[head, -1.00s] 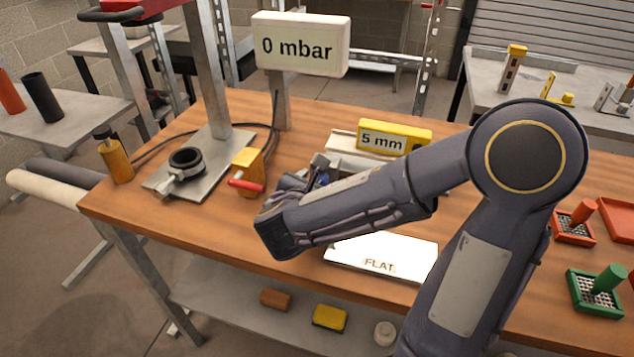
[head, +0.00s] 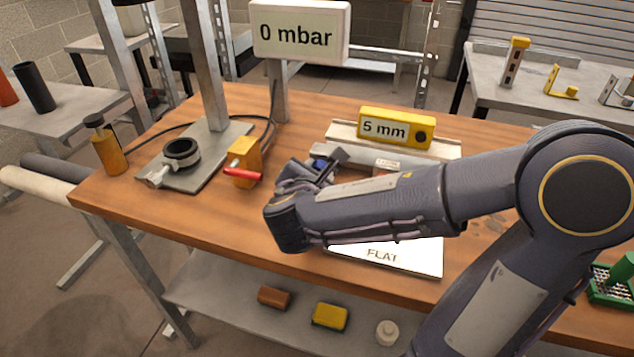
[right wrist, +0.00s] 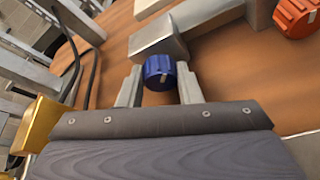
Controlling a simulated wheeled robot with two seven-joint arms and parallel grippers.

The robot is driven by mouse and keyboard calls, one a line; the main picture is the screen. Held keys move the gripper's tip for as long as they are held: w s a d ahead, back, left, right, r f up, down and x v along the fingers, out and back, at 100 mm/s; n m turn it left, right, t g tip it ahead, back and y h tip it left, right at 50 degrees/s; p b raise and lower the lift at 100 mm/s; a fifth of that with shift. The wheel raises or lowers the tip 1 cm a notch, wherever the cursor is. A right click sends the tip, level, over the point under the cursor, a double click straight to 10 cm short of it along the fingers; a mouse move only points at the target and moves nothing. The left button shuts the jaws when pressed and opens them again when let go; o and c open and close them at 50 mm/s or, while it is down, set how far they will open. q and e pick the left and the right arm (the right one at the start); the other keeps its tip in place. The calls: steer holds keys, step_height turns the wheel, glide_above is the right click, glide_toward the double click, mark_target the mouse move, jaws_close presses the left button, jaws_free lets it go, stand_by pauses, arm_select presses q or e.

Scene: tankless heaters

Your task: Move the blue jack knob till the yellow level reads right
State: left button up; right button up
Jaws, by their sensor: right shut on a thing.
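The blue jack knob (right wrist: 158,72) sits between the two fingers of my right gripper (right wrist: 159,78) in the right wrist view, and the gripper is shut on it. In the head view my right gripper (head: 322,166) is at the left end of the grey jack assembly; its wrist hides much of the knob. The yellow level (head: 397,129) rests on the pale beam behind and reads 5 mm. A white plate marked FLAT (head: 390,257) lies at the front of the bench, partly covered by my forearm. My left gripper is not in view.
An orange knob (right wrist: 297,18) is at the upper right in the right wrist view. A yellow block with a red handle (head: 243,163) stands left of my gripper. A display reading 0 mbar (head: 300,34) stands behind. The front left of the wooden bench (head: 200,215) is clear.

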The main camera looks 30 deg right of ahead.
stand_by(0.3)
steer(key=o, duration=1)
steer(key=shift+c, duration=0.2)
